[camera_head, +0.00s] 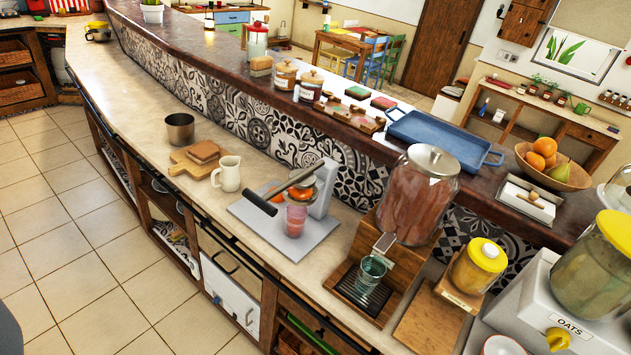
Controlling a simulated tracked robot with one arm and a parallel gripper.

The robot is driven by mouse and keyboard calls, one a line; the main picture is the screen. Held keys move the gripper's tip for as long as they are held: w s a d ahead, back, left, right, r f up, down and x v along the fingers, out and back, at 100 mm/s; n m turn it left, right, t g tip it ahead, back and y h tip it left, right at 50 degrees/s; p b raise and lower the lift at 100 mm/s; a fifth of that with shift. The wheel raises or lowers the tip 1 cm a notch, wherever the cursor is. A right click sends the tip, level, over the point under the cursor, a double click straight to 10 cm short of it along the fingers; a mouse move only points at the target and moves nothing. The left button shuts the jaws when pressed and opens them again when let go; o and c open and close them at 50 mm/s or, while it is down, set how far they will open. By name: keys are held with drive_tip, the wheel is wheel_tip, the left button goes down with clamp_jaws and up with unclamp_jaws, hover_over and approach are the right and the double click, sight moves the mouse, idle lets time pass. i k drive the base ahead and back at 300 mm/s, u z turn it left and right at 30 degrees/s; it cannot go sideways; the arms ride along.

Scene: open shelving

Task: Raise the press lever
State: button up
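The press (320,197) stands on a light grey base plate on the lower counter, near the middle of the view. Its lever (286,186) is a thin dark bar ending in a thick black grip (260,204). The lever slants down to the left from the top of the press, with the grip low over the left side of the plate. Something orange shows in the press head (301,193). A glass with pink contents (295,220) stands under it. My gripper is not in view, and nothing is seen touching the lever.
A white jug (228,174), a wooden board (188,167) and a metal cup (180,129) stand left of the press. A drink dispenser (417,195) with a glass (371,270) stands close on the right. The tiled floor (80,260) in front of the counter is clear.

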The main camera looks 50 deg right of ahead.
sight(302, 179)
drive_tip(key=z, duration=0.4)
drive_tip(key=i, duration=0.75)
drive_tip(key=z, duration=0.35)
drive_tip(key=k, duration=0.95)
drive_tip(key=z, duration=0.2)
drive_tip(key=i, duration=0.95)
drive_tip(key=u, duration=0.1)
